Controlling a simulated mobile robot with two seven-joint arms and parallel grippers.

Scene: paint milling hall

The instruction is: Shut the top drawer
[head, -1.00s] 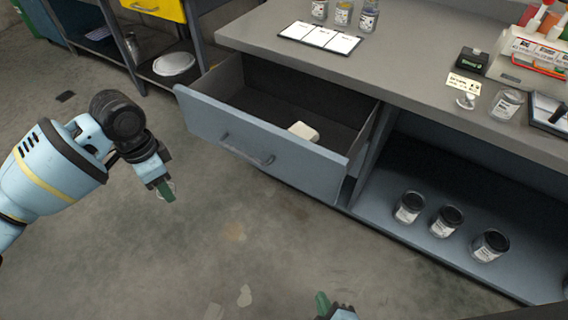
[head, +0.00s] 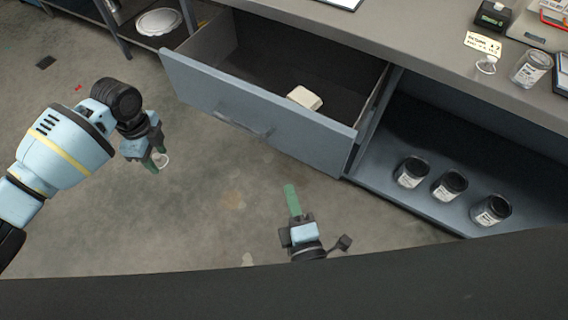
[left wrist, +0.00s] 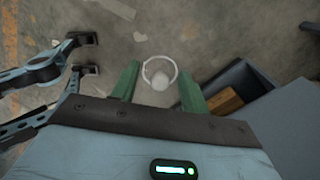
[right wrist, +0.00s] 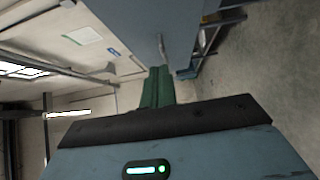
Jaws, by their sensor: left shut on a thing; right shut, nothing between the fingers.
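The top drawer (head: 300,130) is a blue-grey drawer pulled well out from under the counter. Its bar handle (head: 243,130) is on the front panel. A small whitish block (head: 304,97) lies inside. My right gripper (head: 291,190) is shut and empty, in front of the drawer and apart from it. In the right wrist view, the closed green fingers (right wrist: 158,85) point toward the drawer front (right wrist: 150,22) and its handle (right wrist: 162,48). My left gripper (head: 156,162) is left of the drawer, shut on a small clear round vessel (left wrist: 160,74), its rim showing between the fingers.
Several dark-lidded jars (head: 449,186) stand on the open shelf right of the drawer. The counter (head: 420,50) above carries a glass jar (head: 531,68) and a label card (head: 483,43). A white dish (head: 158,22) is on a far shelf. Floor before the drawer is clear.

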